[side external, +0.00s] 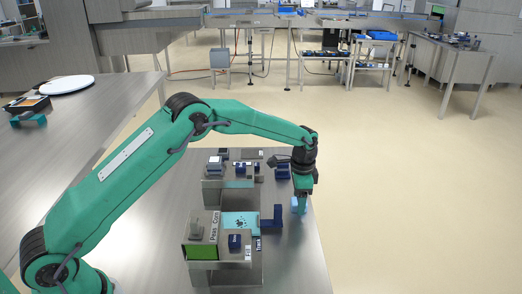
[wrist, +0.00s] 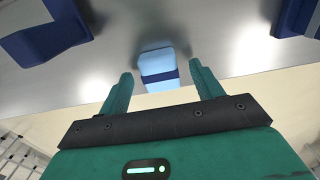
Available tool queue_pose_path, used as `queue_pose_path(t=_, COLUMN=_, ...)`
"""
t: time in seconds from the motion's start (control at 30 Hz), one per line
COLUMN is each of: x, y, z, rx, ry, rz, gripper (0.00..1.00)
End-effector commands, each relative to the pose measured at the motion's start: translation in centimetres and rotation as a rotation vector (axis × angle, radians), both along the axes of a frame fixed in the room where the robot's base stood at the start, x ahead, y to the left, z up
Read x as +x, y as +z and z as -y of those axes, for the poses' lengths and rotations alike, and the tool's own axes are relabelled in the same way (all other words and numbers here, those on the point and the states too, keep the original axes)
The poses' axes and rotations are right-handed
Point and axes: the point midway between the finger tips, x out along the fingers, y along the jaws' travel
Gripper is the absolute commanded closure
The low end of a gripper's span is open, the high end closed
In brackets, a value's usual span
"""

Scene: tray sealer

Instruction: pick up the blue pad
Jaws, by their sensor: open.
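The blue pad (wrist: 157,64) is light blue with a dark blue band across it. In the wrist view it lies on the grey metal table near its edge, between and beyond my fingertips. In the side view a small light-blue patch of it (side external: 295,204) shows at the lower end of my gripper (side external: 302,198), which partly hides it. My gripper also shows in the wrist view (wrist: 160,72), with its two green fingers spread apart and nothing between them. The fingers look clear of the pad.
A dark blue L-shaped block (side external: 273,219) stands on the table left of my gripper. The tray sealer (side external: 201,252) and a second metal fixture (side external: 212,188) are further left. Dark blue parts (wrist: 45,38) sit at the wrist view's upper corners. The table ends just right of my gripper.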

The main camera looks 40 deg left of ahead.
Motion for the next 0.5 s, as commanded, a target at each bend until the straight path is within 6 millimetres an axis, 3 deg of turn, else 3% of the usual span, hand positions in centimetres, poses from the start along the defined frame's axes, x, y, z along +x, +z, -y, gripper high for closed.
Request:
queue_pose_path(t=0.17, x=-0.01, y=-1.03, z=0.01, rx=0.0, ry=0.0, rz=0.0, gripper=0.35)
queue_pose_path(t=0.5, x=0.0, y=-1.05, z=0.01, rx=0.0, ry=0.0, rz=0.001, gripper=0.35)
